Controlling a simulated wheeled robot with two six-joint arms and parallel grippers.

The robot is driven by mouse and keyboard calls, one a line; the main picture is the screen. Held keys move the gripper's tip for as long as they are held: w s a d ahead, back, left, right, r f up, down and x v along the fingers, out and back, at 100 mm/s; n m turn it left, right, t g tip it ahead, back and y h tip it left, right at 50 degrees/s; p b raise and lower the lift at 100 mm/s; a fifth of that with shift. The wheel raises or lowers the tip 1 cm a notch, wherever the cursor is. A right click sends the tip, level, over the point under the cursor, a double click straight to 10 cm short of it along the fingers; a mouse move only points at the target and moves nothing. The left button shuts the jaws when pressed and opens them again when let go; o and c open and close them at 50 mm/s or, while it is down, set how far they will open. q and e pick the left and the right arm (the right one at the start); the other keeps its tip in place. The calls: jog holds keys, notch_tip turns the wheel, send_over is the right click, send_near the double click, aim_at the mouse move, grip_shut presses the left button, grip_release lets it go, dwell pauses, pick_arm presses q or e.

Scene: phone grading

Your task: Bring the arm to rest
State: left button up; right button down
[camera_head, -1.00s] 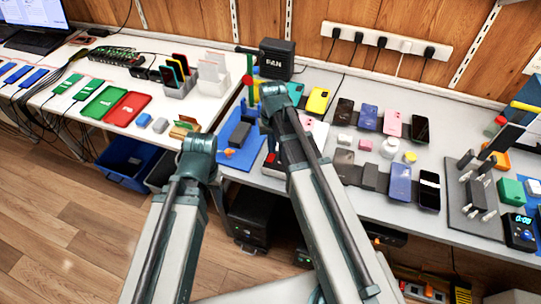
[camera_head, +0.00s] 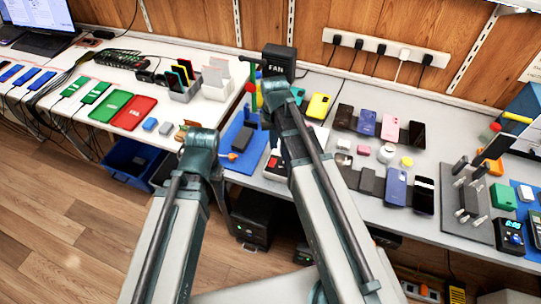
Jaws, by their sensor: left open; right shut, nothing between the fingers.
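My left arm (camera_head: 172,235) rises from the bottom of the head view to a teal joint in front of the table gap. A dark link (camera_head: 226,205) shows below and to the right of that joint. Nothing is seen held.
Phones, including a pink one (camera_head: 391,128), lie in rows on the grey table right of my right arm. A black fan box (camera_head: 279,59) stands behind it. Green and red trays (camera_head: 133,113) lie on the left table. A blue bin (camera_head: 130,160) is on the floor.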

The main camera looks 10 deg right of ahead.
jog(key=s+a+n+h, duration=0.1)
jog(key=s+a+n, duration=0.3)
jog(key=s+a, duration=0.6)
jog(key=s, duration=0.4)
jog(key=shift+s+a+n, duration=0.15)
jog(key=shift+a+n, duration=0.05)
jog(key=shift+n, duration=0.1)
